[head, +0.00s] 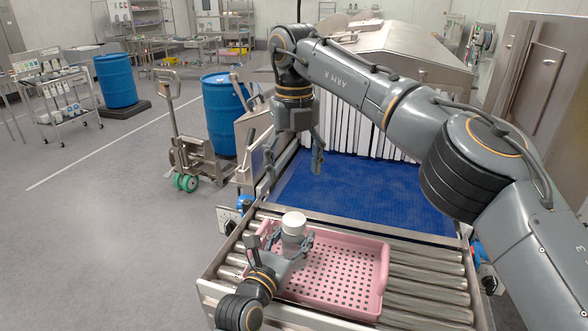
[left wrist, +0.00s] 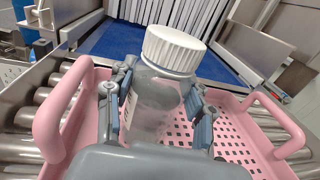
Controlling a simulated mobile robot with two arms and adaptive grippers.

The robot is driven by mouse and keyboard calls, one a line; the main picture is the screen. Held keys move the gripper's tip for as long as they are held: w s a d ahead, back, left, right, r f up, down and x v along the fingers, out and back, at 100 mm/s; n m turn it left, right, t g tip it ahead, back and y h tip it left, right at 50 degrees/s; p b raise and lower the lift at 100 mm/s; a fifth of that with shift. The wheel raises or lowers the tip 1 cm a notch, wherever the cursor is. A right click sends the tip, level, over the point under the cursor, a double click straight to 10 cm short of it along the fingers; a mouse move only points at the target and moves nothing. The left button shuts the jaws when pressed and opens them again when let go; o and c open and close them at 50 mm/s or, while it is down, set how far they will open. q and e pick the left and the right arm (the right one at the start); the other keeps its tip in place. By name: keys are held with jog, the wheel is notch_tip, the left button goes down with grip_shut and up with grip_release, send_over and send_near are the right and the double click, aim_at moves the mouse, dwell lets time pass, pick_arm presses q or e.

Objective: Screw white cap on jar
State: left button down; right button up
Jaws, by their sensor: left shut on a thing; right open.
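A clear jar (head: 291,242) stands upright at the left end of a pink perforated tray (head: 345,272). The white ribbed cap (head: 293,222) sits on top of the jar; it also shows in the left wrist view (left wrist: 174,50). I cannot tell how tightly it is on. My left gripper (head: 283,245) is shut around the jar's body, with blue-grey finger pads on both sides in the left wrist view (left wrist: 158,110). My right gripper (head: 293,165) is open and empty, pointing down above and behind the jar, apart from the cap.
The tray rests on steel rollers (head: 425,272), with bare rollers to its right. Behind lies a blue belt (head: 365,190) leading to white strip curtains (head: 345,120). A pallet jack (head: 185,145) with a blue drum (head: 222,115) stands left of the conveyor.

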pick_arm(q)
jog(key=shift+c, duration=2.1)
grip_release()
jog(key=shift+s, duration=0.1)
jog(key=v, duration=1.1)
jog(key=shift+s+a, duration=0.2)
jog(key=shift+s, duration=0.15)
